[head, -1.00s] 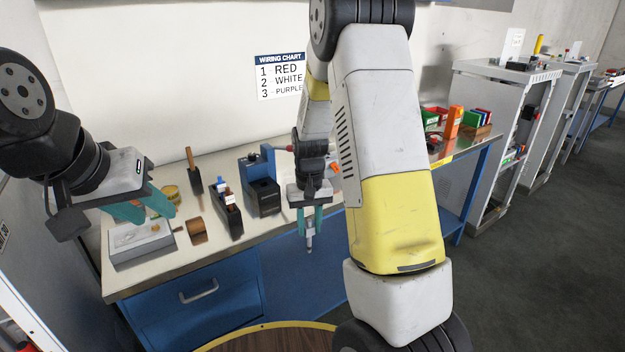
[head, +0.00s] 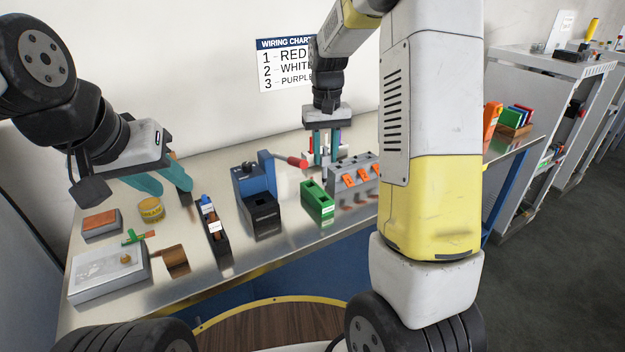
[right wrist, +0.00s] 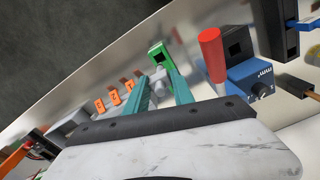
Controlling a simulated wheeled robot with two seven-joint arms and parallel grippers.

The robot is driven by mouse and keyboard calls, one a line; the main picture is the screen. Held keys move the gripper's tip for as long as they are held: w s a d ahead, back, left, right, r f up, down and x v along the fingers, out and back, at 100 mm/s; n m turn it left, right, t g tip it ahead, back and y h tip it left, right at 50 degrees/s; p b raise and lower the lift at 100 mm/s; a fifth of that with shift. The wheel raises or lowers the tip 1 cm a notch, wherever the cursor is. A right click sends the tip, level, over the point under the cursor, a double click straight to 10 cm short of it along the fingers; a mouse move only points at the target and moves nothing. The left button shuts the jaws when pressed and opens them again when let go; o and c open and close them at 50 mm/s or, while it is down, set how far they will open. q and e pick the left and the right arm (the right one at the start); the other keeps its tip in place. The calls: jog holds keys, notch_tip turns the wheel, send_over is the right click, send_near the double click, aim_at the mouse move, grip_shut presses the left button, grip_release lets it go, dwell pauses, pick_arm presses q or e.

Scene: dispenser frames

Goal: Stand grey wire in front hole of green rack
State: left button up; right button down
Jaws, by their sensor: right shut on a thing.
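The green rack (head: 317,202) stands on the bench in the head view, right of the blue press, with dark openings in its top. It also shows in the right wrist view (right wrist: 158,52), beyond the fingertips. My right gripper (head: 327,160) is above the bench behind the green rack, pointing down. It is shut on a small grey piece (right wrist: 160,82), seemingly the grey wire, mostly hidden by the fingers. I cannot tell its lower end's height over the bench. My left gripper (head: 160,182) hangs over the left of the bench, its teal fingers apart and empty.
A black rack (head: 214,235), yellow tin (head: 151,210) and grey box (head: 108,272) are further left.

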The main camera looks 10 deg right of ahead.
aim_at(324, 185)
notch_tip(324, 185, down, 8)
jog(key=shift+f, duration=0.25)
jog(key=c, duration=1.1)
grip_release()
jog(key=shift+f, duration=0.1)
